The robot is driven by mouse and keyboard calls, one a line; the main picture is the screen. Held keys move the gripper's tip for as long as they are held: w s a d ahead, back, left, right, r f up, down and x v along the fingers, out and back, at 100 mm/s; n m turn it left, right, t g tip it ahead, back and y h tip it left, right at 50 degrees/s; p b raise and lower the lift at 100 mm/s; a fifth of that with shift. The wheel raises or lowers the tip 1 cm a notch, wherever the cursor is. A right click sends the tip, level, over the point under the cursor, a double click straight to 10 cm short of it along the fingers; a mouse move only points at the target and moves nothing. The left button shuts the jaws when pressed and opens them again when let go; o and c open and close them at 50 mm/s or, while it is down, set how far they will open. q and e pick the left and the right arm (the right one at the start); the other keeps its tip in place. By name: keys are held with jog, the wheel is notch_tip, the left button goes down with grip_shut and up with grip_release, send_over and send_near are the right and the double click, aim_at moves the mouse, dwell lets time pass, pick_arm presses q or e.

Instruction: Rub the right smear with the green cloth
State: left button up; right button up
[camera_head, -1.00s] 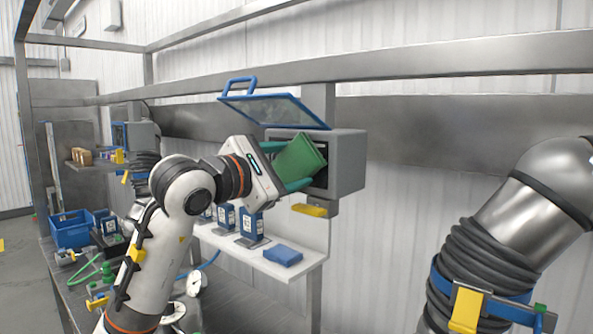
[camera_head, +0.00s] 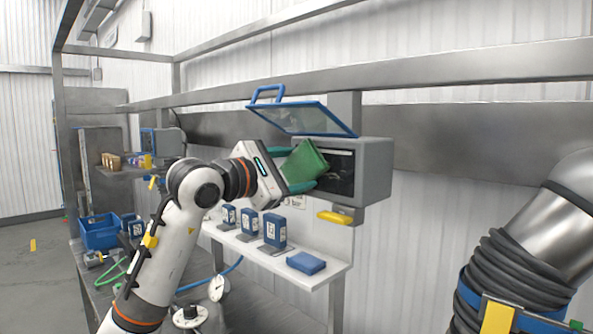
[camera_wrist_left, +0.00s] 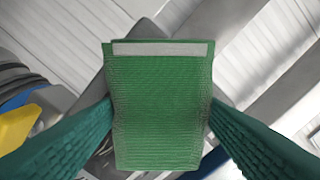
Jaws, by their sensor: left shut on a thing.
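My left gripper (camera_head: 301,171) is shut on the green cloth (camera_head: 305,161), with a finger on either side of it. The cloth also fills the middle of the left wrist view (camera_wrist_left: 160,105), pinched between the two green fingers, with a pale strip along its upper edge. The gripper holds the cloth in front of a grey box (camera_head: 375,172) with a dark face. No smear can be made out; the cloth hides part of the dark face. My right gripper is not in view; only part of my right arm shows at the right edge.
A blue-framed clear lid (camera_head: 303,116) stands raised above the box. A yellow handle (camera_head: 335,218) juts out below it. A white shelf (camera_head: 325,275) below carries several blue packs and a flat blue block (camera_head: 306,263). A blue crate (camera_head: 100,232) stands far left.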

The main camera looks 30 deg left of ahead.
pick_arm(q)
jog(key=shift+s+a+r, duration=0.1)
jog(key=shift+a+r, duration=0.1)
jog(key=shift+r, duration=0.05)
jog(key=shift+s+a+f+b, duration=0.2)
jog(key=shift+s+a+b, duration=0.05)
jog(key=shift+s+b, duration=0.25)
jog(key=shift+b+v, duration=0.85)
jog(key=shift+v, duration=1.4)
jog(key=shift+d, duration=0.1)
jog(key=b+v, duration=0.1)
jog(key=v, duration=0.2)
